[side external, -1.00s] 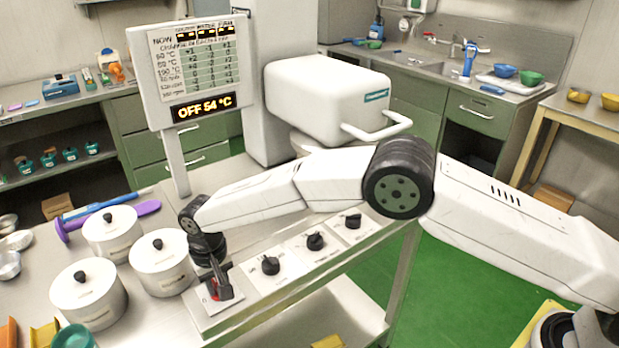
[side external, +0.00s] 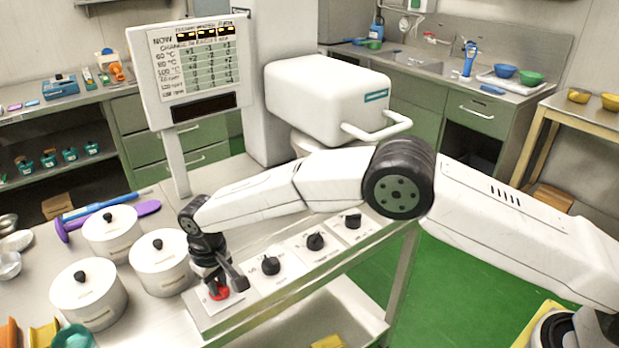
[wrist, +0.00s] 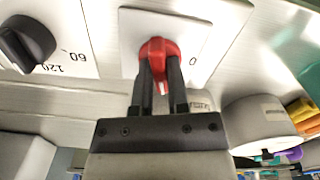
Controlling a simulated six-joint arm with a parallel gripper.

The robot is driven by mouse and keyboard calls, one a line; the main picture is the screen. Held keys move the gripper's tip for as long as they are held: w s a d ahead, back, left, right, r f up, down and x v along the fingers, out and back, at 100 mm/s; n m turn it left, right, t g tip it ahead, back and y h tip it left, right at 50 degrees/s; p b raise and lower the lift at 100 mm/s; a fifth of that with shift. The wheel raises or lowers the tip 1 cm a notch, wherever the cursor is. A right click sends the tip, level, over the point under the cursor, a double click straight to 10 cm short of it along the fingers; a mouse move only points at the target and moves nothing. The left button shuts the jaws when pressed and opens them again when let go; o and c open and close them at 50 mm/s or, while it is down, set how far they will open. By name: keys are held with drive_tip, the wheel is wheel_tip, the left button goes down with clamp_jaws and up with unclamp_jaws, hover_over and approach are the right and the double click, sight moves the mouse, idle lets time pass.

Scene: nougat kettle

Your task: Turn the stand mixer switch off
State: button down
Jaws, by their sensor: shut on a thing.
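The red mixer switch (wrist: 157,47) sits on a white plate (wrist: 200,25) marked "0". In the wrist view my gripper (wrist: 160,75) has its two dark fingers on either side of the switch, shut on it. In the side view the red switch (side external: 218,293) shows at the front left end of the control row, with my gripper (side external: 222,284) over it. The fingers hide part of the switch. The stand mixer (side external: 320,95) is white and stands behind my arm. The display panel's lower screen (side external: 204,107) is dark.
Several black knobs, one of them here (side external: 270,265), line the bench edge right of the switch. White lidded pots (side external: 161,262) stand close on the left. A purple-headed tool (side external: 145,208) lies behind them.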

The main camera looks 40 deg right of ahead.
drive_tip(key=n, duration=1.4)
drive_tip(key=shift+n, duration=0.4)
drive_tip(key=c, duration=0.6)
unclamp_jaws()
drive_tip(key=shift+r, duration=3.95)
